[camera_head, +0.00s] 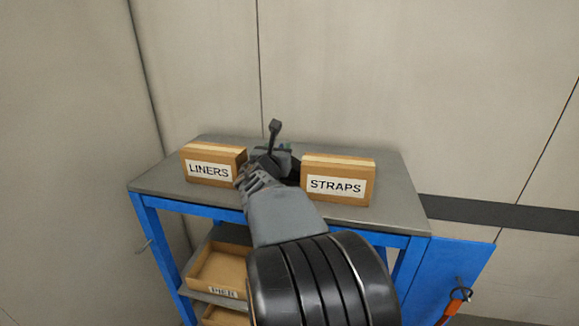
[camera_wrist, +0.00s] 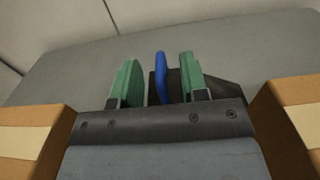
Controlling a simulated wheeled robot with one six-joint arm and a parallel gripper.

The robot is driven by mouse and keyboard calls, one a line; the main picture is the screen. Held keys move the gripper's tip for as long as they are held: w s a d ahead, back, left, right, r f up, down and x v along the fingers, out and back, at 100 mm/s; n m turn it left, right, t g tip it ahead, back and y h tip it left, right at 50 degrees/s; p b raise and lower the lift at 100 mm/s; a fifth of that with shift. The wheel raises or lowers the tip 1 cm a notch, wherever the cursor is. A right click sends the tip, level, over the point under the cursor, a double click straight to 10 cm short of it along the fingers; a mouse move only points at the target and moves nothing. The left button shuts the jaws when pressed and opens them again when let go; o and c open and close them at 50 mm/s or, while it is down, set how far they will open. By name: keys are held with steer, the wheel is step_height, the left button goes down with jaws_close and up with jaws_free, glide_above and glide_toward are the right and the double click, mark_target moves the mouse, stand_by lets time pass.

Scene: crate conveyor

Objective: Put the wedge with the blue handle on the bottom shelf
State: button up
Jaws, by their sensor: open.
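The wedge (camera_wrist: 219,92) is dark and lies on the grey top of the blue-framed bench. Its upright blue handle (camera_wrist: 161,75) stands between the two green fingers of my gripper (camera_wrist: 160,78) in the wrist view. My gripper is open, with a gap showing on both sides of the handle. In the head view my gripper (camera_head: 272,160) is over the bench top, between two boxes, and my arm hides most of the wedge. The lower shelves are partly in view under the top; the lowest is mostly cut off by the picture edge.
A LINERS box (camera_head: 212,164) stands left of my gripper and a STRAPS box (camera_head: 338,180) right, both close. Below, a tray labelled PIER (camera_head: 222,292) sits on a shelf, with another tray (camera_head: 222,316) beneath. A blue panel (camera_head: 447,278) is at the right.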

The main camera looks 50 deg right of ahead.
steer(key=shift+x, duration=0.95)
steer(key=shift+c, duration=0.4)
jaws_close()
stand_by(0.3)
